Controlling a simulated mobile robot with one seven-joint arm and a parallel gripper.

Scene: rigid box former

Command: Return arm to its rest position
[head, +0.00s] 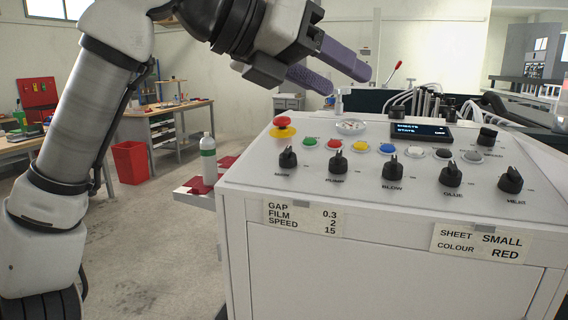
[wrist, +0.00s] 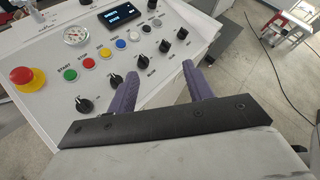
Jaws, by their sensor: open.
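My gripper (head: 328,71) is raised above the back left of the white control panel (head: 244,168) in the head view. Its two purple fingers are apart with nothing between them. In the wrist view my gripper (wrist: 157,86) is open over the panel's front edge, with the panel (wrist: 40,52) beyond it. My arm comes in from the left, bent high. The fingers appear clear of the knobs and buttons.
The panel carries a red emergency button (head: 283,121), coloured buttons, black knobs, a gauge (head: 351,127) and a small display (head: 421,131). A bottle (head: 208,158) stands on a side shelf. A red bin (head: 131,162) and workbench (head: 165,123) stand behind. Floor between is clear.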

